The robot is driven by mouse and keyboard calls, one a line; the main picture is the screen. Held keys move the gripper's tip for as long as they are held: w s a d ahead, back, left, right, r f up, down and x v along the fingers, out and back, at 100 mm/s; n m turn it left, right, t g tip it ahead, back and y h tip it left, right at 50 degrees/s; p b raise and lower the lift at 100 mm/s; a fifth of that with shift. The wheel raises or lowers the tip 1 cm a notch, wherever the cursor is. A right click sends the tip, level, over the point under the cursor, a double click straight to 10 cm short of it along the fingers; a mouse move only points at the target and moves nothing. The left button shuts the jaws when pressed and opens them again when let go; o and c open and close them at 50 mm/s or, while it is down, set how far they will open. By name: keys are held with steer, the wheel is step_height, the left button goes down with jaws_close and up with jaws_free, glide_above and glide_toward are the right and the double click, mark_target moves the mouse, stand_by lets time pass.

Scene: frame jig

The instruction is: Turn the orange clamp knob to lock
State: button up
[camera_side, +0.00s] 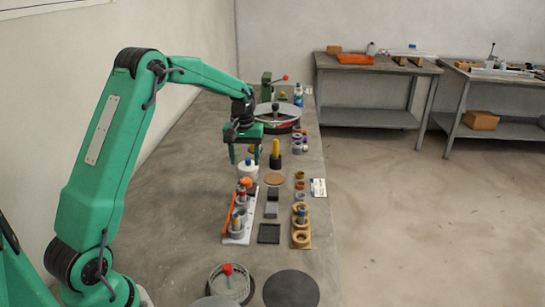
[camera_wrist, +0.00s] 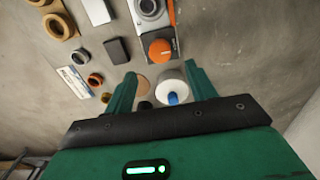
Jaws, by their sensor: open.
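The orange clamp knob (camera_side: 246,182) sits at the far end of a pale fixture plate (camera_side: 231,240) that carries grey round parts and an orange bar. In the wrist view the knob (camera_wrist: 160,48) shows as an orange disc just beyond the fingertips, near the plate's end. My green gripper (camera_side: 244,158) is open and empty, pointing down above the bench, a little farther along it than the knob. In the wrist view its two fingers (camera_wrist: 160,72) stand wide apart, with nothing between them in contact. The knob's turn position is too small to tell.
A white round part with a blue peg (camera_wrist: 173,88) lies close to the fingers. A yellow-topped black post (camera_side: 275,150) stands to the right. Dark blocks (camera_side: 271,210) and a tan holder with rings (camera_side: 301,240) lie right of the plate. The bench's right edge is beyond them.

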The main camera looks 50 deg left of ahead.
mark_target(246, 180)
steer(key=shift+f, duration=0.15)
steer(key=shift+f, duration=3.8)
steer(key=c, duration=1)
